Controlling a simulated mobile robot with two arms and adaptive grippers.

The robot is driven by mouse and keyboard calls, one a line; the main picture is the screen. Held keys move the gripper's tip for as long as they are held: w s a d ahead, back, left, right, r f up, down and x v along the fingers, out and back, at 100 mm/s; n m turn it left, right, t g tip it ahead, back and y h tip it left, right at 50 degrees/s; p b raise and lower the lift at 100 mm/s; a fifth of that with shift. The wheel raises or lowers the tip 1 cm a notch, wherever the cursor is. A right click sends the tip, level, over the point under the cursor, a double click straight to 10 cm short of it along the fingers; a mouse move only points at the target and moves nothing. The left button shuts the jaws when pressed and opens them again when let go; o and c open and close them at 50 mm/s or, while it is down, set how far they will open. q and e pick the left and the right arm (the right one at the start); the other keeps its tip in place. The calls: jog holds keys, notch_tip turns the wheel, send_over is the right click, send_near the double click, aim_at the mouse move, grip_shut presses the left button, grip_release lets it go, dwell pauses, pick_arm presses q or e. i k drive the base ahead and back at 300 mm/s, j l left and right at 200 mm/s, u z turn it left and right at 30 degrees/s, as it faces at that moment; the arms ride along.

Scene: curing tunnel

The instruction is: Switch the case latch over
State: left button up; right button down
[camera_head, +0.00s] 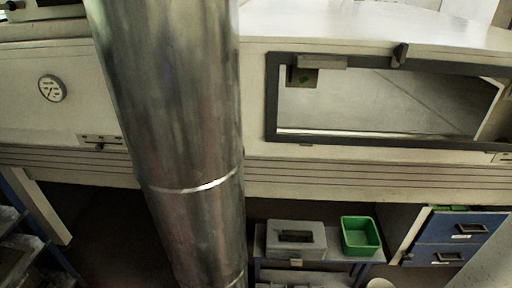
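A grey case (314,239) with a dark recess in its top sits on a low bench at the lower middle. A small pale piece (297,262) shows at the case's lower front edge. It is too small to tell whether it is the latch or which way it is set. Neither of my grippers is in view.
A large metal duct (175,110) stands upright left of centre and hides what is behind it. A green bin (374,236) stands right of the case on the bench. A blue drawer unit (447,233) is at right. The pale tunnel housing (254,160) spans behind.

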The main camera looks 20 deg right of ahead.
aim_at(293, 261)
jog(key=z, duration=1.2)
